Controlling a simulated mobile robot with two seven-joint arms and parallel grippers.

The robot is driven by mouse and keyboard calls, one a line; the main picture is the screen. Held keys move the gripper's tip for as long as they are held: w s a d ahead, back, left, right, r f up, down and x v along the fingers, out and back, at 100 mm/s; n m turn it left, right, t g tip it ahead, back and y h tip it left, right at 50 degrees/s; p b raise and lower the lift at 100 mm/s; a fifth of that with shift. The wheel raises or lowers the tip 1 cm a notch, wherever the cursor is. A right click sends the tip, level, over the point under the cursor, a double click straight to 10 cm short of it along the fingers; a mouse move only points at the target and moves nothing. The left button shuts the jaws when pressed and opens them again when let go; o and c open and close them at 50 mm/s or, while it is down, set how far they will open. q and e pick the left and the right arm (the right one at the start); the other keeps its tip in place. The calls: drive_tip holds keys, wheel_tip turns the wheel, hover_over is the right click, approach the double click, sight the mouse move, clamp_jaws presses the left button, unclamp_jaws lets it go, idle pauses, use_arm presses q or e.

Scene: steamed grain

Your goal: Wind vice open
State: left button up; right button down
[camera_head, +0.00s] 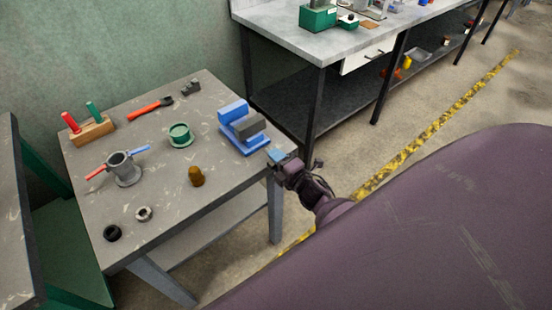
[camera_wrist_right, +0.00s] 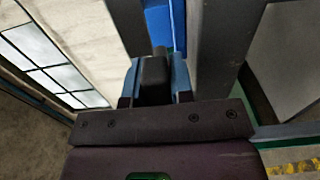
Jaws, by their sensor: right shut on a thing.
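The blue vice (camera_head: 234,109) with a grey jaw block (camera_head: 250,126) stands at the right edge of the near workbench. My right gripper (camera_head: 277,156) is at the vice's near right side, beside the table edge. In the right wrist view its fingers (camera_wrist_right: 155,82) are shut on a dark grey handle (camera_wrist_right: 153,70), with the blue vice body (camera_wrist_right: 158,22) beyond. The handle's far end and the screw are hidden. My left gripper is not in view.
On the workbench (camera_head: 160,225) are a green ring (camera_head: 180,135), a grey cylinder (camera_head: 122,168) with red and blue handles, a brown piece (camera_head: 196,176), a red-handled tool (camera_head: 150,107) and a wooden block (camera_head: 92,130) with pegs. Another bench (camera_head: 320,45) stands behind.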

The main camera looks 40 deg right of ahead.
idle(0.3)
drive_tip(key=c, duration=1.3)
unclamp_jaws()
drive_tip(key=s, duration=0.7)
drive_tip(key=s+d, duration=0.1)
drive_tip(key=s, duration=0.3)
drive_tip(key=shift+w, duration=0.1)
drive_tip(key=s+a+f+m+g, duration=0.1)
drive_tip(key=s+a+m+g, duration=0.1)
drive_tip(key=m, duration=0.4)
drive_tip(key=s+a+f+m+g+h, duration=0.1)
drive_tip(key=s+a+m+g, duration=0.1)
drive_tip(key=s+m, duration=0.2)
drive_tip(key=s+a+f+m+g, duration=0.1)
drive_tip(key=s+a+m+g, duration=0.1)
drive_tip(key=m, duration=0.6)
drive_tip(key=shift+s+f, duration=0.3)
drive_tip(key=shift+s, duration=0.6)
